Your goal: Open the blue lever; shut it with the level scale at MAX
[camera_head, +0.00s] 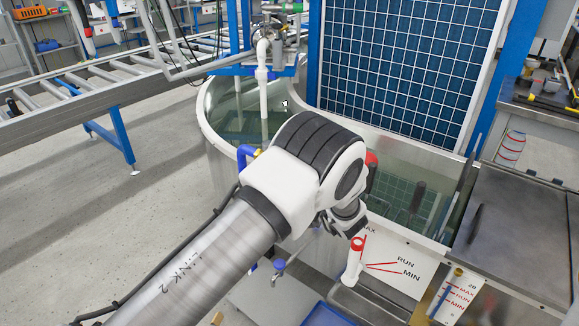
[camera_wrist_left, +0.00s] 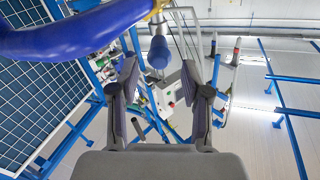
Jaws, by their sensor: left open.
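A thick blue curved bar (camera_wrist_left: 75,40) crosses the upper left of the wrist view, close to the camera. A blue rounded end (camera_wrist_left: 158,52) shows between the fingers, apart from both. My left gripper (camera_wrist_left: 165,75) is open and empty; in the head view my own arm hides its fingers.
The glass-sided tank (camera_head: 213,130) holds water, with a white pipe (camera_head: 263,85) entering it. A blue grid panel (camera_head: 395,60) stands behind. A second scale plate (camera_head: 460,292) is at lower right. A small blue tap (camera_head: 279,265) sits below my arm. A roller conveyor (camera_head: 90,78) is at left.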

